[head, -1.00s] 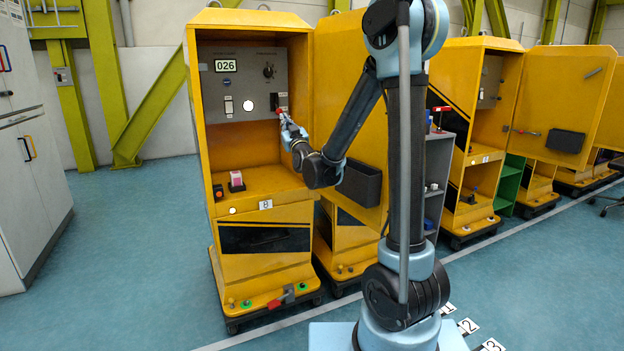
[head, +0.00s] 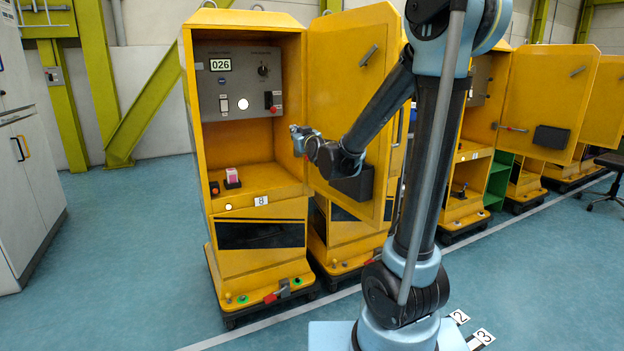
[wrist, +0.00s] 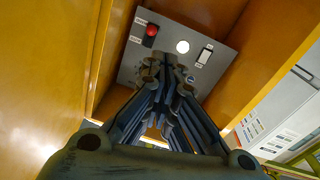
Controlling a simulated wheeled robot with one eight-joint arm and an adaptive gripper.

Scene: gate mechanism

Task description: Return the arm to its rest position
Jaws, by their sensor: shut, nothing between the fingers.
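My gripper (head: 297,131) is in front of the open yellow cabinet numbered 8 (head: 262,285), near the inner side of its open door (head: 352,75). It appears apart from the cabinet's grey control panel (head: 238,82). In the wrist view, my gripper (wrist: 168,65) points toward the panel (wrist: 225,58), with its fingers together and nothing visible between them. The panel carries a red-ended lever (head: 272,103), a white round light (head: 243,104), a white rocker switch (head: 223,104) and a display reading 026 (head: 220,65).
A pink-topped block (head: 232,175) and a red button (head: 215,188) sit on the cabinet's shelf. A door pocket (head: 355,184) is behind my forearm. More yellow cabinets (head: 561,85) stand to the right. A pale locker (head: 28,160) stands at left. The floor (head: 125,260) between is clear.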

